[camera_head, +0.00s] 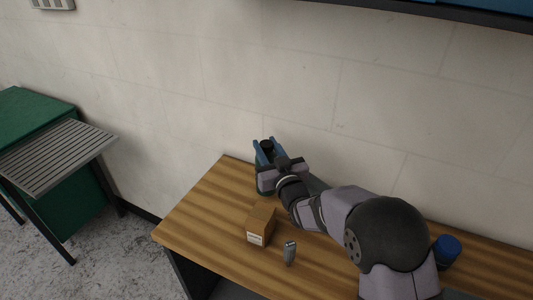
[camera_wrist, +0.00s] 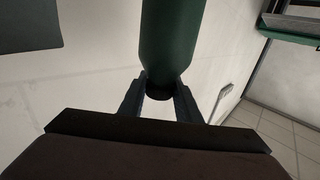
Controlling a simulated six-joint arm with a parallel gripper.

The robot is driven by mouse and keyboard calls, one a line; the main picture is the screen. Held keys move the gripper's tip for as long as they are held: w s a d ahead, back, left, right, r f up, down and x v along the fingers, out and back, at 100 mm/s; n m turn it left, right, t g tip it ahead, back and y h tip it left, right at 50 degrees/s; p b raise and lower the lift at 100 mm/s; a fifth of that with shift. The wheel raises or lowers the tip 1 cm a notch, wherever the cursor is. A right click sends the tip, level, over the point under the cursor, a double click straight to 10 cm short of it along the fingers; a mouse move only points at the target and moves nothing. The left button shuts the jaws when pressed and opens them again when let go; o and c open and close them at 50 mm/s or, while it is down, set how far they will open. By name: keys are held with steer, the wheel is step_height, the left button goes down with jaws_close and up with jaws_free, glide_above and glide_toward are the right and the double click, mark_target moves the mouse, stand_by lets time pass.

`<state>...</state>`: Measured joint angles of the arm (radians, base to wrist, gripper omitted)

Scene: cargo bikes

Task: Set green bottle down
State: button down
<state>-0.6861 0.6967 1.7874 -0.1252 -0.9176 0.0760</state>
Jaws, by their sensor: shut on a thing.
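The green bottle (camera_wrist: 172,38) fills the top middle of the wrist view, its dark cap end between my two blue fingers. My gripper (camera_wrist: 161,88) is shut on it at that narrow end. In the head view my gripper (camera_head: 268,148) is over the back left part of the wooden table (camera_head: 205,210), near the wall.
A small cardboard box (camera_head: 261,226) and a grey object (camera_head: 290,252) stand on the table in front of my gripper. A blue cylindrical thing (camera_head: 447,250) is at the right, beyond my arm. The table's left end is clear. A green cabinet (camera_head: 40,118) stands apart at the left.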

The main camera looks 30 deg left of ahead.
mark_target(270, 161)
steer(key=shift+f+p, duration=0.3)
steer(key=shift+f, duration=1.15)
steer(key=c, duration=1.3)
jaws_free()
steer(key=shift+f, duration=0.1)
steer(key=shift+s+r, duration=0.1)
steer(key=shift+r, duration=0.1)
steer(key=b+v, duration=0.4)
steer(key=v, duration=0.8)
steer(key=shift+r, duration=0.1)
